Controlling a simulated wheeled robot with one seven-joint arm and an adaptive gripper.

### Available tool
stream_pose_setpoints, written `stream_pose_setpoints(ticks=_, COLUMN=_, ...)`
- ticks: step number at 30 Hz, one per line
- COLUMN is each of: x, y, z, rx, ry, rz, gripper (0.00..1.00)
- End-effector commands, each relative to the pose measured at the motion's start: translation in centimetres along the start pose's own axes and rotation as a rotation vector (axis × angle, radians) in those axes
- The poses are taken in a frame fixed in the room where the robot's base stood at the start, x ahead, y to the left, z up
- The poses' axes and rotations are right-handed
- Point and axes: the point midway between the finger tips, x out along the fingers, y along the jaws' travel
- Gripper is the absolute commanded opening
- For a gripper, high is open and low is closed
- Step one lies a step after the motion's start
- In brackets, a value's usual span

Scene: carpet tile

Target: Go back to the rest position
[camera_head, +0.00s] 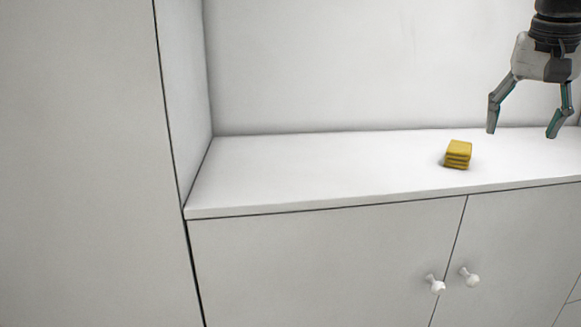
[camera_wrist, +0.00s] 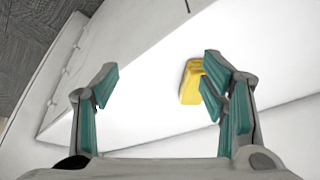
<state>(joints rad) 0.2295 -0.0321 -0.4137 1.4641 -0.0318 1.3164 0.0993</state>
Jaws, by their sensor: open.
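My gripper (camera_head: 522,134) is open and empty, above the white counter at the right in the head view. Its two fingers are spread wide; they also show in the wrist view (camera_wrist: 158,82). A small yellow block-like object with dark lines along its side (camera_head: 457,154) sits on the counter, to the left of my gripper and apart from it. In the wrist view the yellow object (camera_wrist: 191,84) shows beside the right finger, which hides part of it.
The white counter (camera_head: 310,165) is otherwise clear to the left. Below it are cabinet doors with two white knobs (camera_head: 437,285). A tall white panel (camera_head: 85,160) stands at the left and a white wall (camera_head: 340,65) behind. Grey carpet (camera_wrist: 35,40) shows in the wrist view.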

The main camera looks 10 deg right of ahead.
Motion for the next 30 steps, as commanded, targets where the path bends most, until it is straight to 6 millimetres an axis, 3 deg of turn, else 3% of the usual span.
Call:
stream_pose_setpoints(ticks=8, x=0.0, y=-2.8, z=3.9, rx=-0.085, ry=0.002, rz=-0.072, gripper=0.66)
stream_pose_setpoints(ticks=14, x=0.3, y=-5.8, z=8.9, rx=-0.189, ry=0.008, rz=-0.143, gripper=0.66)
stream_pose_setpoints(ticks=17, x=0.5, y=-7.7, z=12.9, rx=-0.271, ry=0.015, rz=-0.188, gripper=0.66)
stream_pose_setpoints(ticks=24, x=2.6, y=-11.1, z=25.6, rx=-0.516, ry=0.053, rz=-0.277, gripper=0.66)
stream_pose_setpoints(ticks=27, x=3.8, y=-11.4, z=29.6, rx=-0.593, ry=0.070, rz=-0.291, gripper=0.66)
stream_pose_setpoints(ticks=30, x=4.9, y=-11.3, z=32.2, rx=-0.644, ry=0.082, rz=-0.297, gripper=0.66)
